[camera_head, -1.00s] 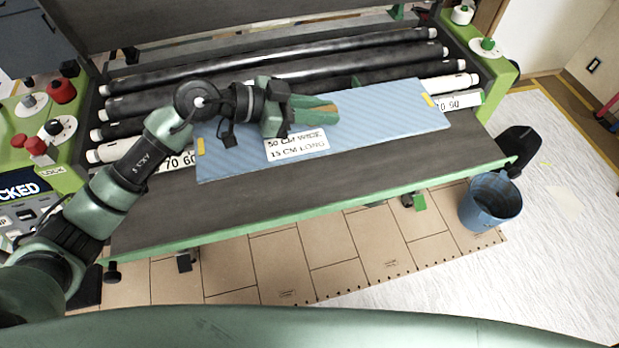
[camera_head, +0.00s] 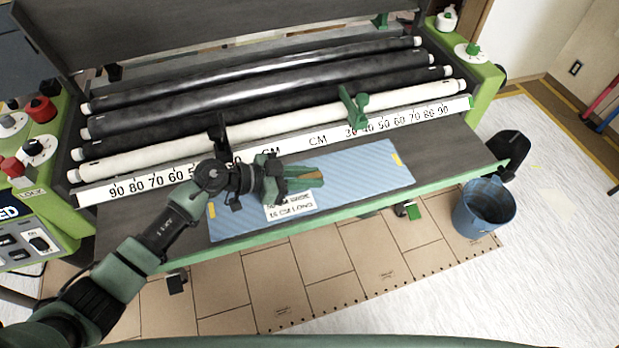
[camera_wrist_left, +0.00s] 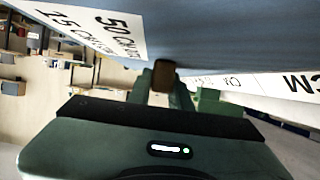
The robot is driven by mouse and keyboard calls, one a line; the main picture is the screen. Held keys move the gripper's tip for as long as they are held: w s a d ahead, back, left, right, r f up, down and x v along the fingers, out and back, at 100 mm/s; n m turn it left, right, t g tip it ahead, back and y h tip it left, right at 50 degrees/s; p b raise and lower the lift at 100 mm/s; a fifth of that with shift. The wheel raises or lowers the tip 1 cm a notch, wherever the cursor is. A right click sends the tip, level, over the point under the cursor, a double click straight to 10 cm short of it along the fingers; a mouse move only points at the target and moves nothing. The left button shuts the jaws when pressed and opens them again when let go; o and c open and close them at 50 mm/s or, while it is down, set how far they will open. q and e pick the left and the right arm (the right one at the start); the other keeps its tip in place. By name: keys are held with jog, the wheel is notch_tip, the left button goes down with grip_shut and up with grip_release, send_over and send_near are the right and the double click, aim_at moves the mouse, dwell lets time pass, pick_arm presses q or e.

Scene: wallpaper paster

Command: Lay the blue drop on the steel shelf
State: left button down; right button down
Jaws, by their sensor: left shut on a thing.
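The blue drop (camera_head: 355,179) is a flat, pale blue striped sheet with yellow marks at its ends and a white label (camera_head: 290,204). My left gripper (camera_head: 316,177) is shut on a small brown piece at the middle of the drop. In the left wrist view the fingers close on this brown piece (camera_wrist_left: 164,74), with the blue sheet (camera_wrist_left: 215,30) filling the upper part. My right gripper is not in view.
Behind the shelf run a number scale (camera_head: 400,117) and several black and white rollers (camera_head: 270,75). A green clip (camera_head: 353,106) stands at the scale. Control panels flank both sides. A blue bucket (camera_head: 484,207) stands on the floor at right. The shelf's right end is bare.

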pick_arm(q)
jog(key=shift+f, duration=0.15)
jog(key=c, duration=1.3)
grip_release()
jog(key=v, duration=1.2)
jog(key=shift+s, duration=0.1)
